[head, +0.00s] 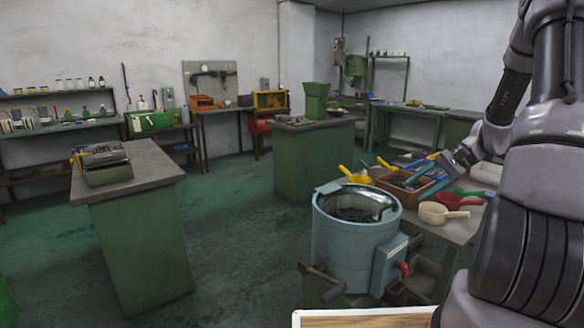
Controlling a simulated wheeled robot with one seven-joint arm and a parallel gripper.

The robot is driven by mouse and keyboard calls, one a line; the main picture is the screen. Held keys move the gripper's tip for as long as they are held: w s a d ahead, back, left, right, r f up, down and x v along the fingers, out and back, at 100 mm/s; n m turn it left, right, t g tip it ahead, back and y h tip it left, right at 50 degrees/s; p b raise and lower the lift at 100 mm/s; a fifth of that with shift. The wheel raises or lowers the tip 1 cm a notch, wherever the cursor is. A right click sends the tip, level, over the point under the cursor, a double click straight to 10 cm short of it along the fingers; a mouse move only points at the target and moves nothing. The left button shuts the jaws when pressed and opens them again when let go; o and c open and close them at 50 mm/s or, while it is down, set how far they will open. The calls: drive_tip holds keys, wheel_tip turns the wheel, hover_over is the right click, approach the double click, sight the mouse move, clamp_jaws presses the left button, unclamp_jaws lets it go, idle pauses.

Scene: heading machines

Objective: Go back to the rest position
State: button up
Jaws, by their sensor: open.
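My arm comes down the right side of the view. My gripper (426,168) is at its end, right of the middle, with two teal fingers spread apart and nothing seen between them. It appears over or in front of a brown crate (398,193) on a cluttered bench; the exact height above it cannot be told.
The bench (455,230) holds a cream scoop (440,213), a red scoop (458,201) and a yellow scoop (355,176). A blue-grey round machine (345,245) stands in front. Green cabinets stand left (140,235) and centre (305,165). Open green floor (235,225) lies between them.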

drive_tip(key=s+a+r+n+h, duration=0.1)
drive_tip(key=s+a+r+h, duration=0.15)
drive_tip(key=r, duration=0.25)
drive_tip(key=s+a+r+n+t+h, duration=0.1)
drive_tip(key=s+a+r, duration=0.2)
drive_tip(key=r, duration=0.3)
drive_tip(key=s+a+r+n+h, duration=0.2)
drive_tip(key=s+a+r, duration=0.1)
drive_tip(key=r, duration=0.2)
drive_tip(key=s+a+r+t+h, duration=0.1)
drive_tip(key=s+a+r+t, duration=0.1)
drive_tip(key=s+r, duration=0.2)
drive_tip(key=s+a+r+n+t, duration=0.1)
drive_tip(key=s+a+r+t, duration=0.1)
drive_tip(key=s+r, duration=0.3)
drive_tip(key=shift+s+r+n+t+h, duration=0.15)
drive_tip(key=shift+s+n+t+h, duration=0.2)
drive_tip(key=shift+s, duration=1.5)
